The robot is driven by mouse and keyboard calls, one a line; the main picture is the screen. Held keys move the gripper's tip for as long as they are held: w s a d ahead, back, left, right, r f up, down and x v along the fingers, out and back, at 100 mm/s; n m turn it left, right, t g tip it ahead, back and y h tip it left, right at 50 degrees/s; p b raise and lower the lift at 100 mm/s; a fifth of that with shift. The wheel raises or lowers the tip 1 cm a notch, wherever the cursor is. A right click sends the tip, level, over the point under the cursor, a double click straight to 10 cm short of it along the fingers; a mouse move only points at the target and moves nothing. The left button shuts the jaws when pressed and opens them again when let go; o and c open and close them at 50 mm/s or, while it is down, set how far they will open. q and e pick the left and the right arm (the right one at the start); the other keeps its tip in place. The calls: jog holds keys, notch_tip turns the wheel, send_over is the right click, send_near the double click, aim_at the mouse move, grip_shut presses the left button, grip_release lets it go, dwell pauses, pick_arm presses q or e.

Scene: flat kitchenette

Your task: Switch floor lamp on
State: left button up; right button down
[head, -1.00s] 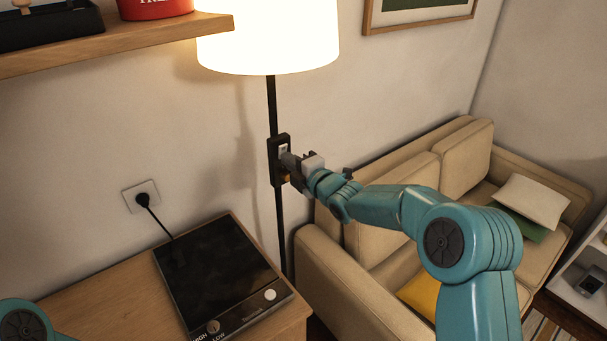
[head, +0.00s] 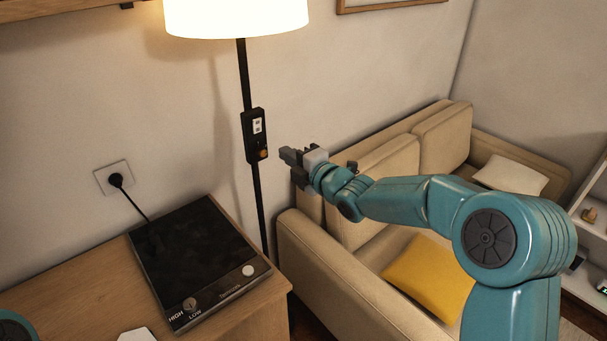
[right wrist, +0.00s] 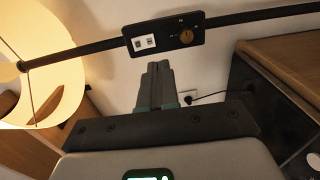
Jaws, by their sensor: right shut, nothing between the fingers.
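The floor lamp's shade (head: 236,14) glows bright at the top of the head view. Its black pole (head: 244,75) carries a black switch box (head: 253,118) with a white rocker switch (head: 257,126) and an orange-brown knob (head: 263,154) below it. My right gripper (head: 287,154) is shut and empty, just to the right of the box in the head view, apart from it. In the right wrist view the switch box (right wrist: 187,33) lies beyond the closed fingertips (right wrist: 157,66), and the lit shade (right wrist: 45,75) is at left. My left gripper is not in view.
A wooden counter (head: 75,290) holds a black hotplate (head: 195,250), plugged into a wall socket (head: 113,178). A beige sofa (head: 330,255) with a yellow cushion (head: 425,275) stands below my right arm. A shelf (head: 50,8) is at upper left.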

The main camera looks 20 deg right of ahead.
jog(key=v, duration=0.2)
jog(key=f+b+v, duration=0.1)
jog(key=v, duration=0.1)
jog(key=shift+d, duration=0.15)
